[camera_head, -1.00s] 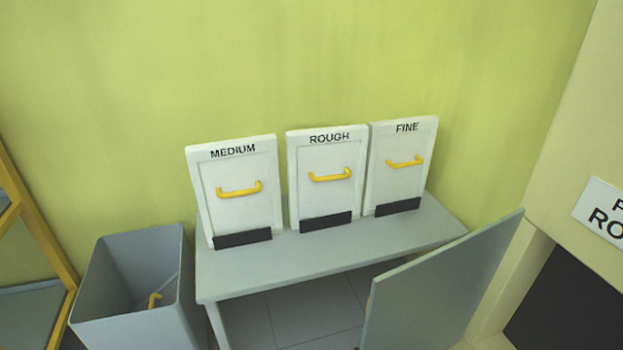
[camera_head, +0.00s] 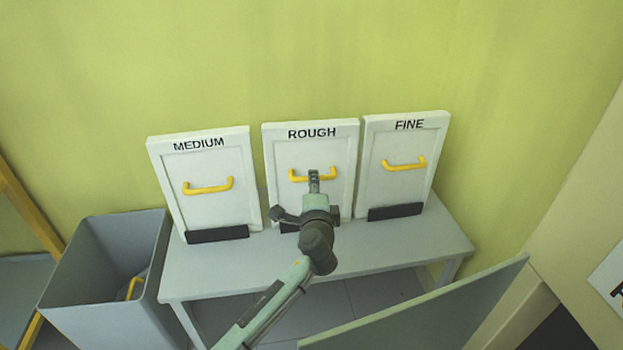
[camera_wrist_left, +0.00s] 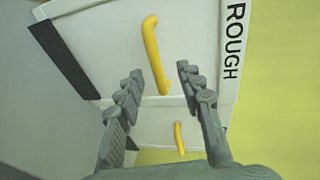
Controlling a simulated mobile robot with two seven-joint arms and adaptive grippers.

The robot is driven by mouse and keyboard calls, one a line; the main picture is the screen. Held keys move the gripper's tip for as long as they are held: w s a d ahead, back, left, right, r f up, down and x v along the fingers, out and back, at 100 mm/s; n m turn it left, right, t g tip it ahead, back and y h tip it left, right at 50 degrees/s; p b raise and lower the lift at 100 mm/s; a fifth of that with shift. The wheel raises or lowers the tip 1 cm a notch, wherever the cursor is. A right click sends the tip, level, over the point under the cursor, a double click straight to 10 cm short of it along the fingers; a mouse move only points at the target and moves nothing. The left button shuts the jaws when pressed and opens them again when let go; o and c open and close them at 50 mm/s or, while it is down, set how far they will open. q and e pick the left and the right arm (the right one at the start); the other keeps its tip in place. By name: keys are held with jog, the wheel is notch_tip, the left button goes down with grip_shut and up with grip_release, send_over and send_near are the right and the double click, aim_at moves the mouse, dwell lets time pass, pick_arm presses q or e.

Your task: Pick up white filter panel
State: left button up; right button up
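Three white filter panels stand upright on a grey table, each with a yellow handle and a dark strip at its foot: MEDIUM (camera_head: 205,205) at left, ROUGH (camera_head: 342,155) in the middle, FINE (camera_head: 400,190) at right. My left gripper (camera_head: 314,176) is at the ROUGH panel's handle (camera_head: 297,176) and hides part of that panel. In the left wrist view the fingers of my left gripper (camera_wrist_left: 158,78) are spread, with the ROUGH handle (camera_wrist_left: 152,45) showing in the gap between them; contact cannot be told. My right gripper is not in view.
A grey bin (camera_head: 75,295) with a yellow-handled item (camera_head: 134,288) stands left of the table (camera_head: 220,268). A greenish-grey flat panel (camera_head: 430,310) juts in at the lower right, in front of the table. A yellow frame (camera_head: 25,215) is at far left.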

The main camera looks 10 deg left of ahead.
pick_arm(q)
jog(key=x, duration=0.4)
jog(key=shift+w+a+f, duration=0.15)
jog(key=shift+f, duration=0.15)
grip_shut()
jog(key=shift+r, duration=0.1)
